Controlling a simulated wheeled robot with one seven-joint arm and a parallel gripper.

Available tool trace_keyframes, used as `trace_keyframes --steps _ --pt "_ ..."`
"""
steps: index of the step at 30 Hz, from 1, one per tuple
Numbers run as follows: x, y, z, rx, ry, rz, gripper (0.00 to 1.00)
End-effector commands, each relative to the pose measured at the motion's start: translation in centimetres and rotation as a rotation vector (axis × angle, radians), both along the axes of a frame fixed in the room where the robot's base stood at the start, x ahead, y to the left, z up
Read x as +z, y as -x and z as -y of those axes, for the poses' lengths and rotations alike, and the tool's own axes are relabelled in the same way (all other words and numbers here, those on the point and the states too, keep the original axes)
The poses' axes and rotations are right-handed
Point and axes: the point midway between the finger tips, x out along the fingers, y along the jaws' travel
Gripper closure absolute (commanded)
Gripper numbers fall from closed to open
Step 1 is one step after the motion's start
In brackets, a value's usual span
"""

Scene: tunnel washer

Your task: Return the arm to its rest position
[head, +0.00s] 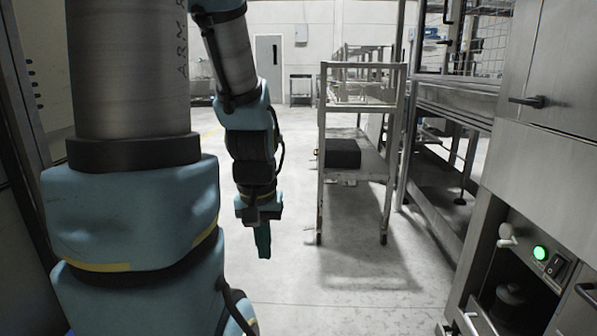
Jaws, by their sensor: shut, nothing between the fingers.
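My gripper (263,241) hangs from the end of my arm, just left of the picture's middle in the head view. Its dark green fingers point down over the bare floor and look closed, with nothing held. My arm is bent: the thick upper links fill the left of the view, and the forearm comes down from the top to the wrist. The gripper appears apart from everything around it.
A metal rack cart (322,185) with a black box (342,153) on its shelf stands right of my gripper. A steel machine (540,170) with a lit green button (540,253) fills the right. A grey door (269,67) is far back. The middle floor (330,285) is clear.

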Motion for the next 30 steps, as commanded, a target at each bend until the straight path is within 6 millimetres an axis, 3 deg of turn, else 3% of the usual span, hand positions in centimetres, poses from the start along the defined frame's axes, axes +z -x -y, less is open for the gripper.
trace_keyframes --steps 1,11,21,25,30 --pt "1.8 0.0 0.0 -0.001 0.0 0.001 1.0" --pt "8.7 -0.2 0.1 -0.008 -0.003 0.003 1.0" --pt "19.0 -0.2 0.1 -0.01 -0.003 0.004 1.0" --pt "21.6 -0.2 0.1 -0.01 -0.003 0.004 1.0" --pt "22.9 -0.2 0.1 -0.01 -0.003 0.004 1.0"
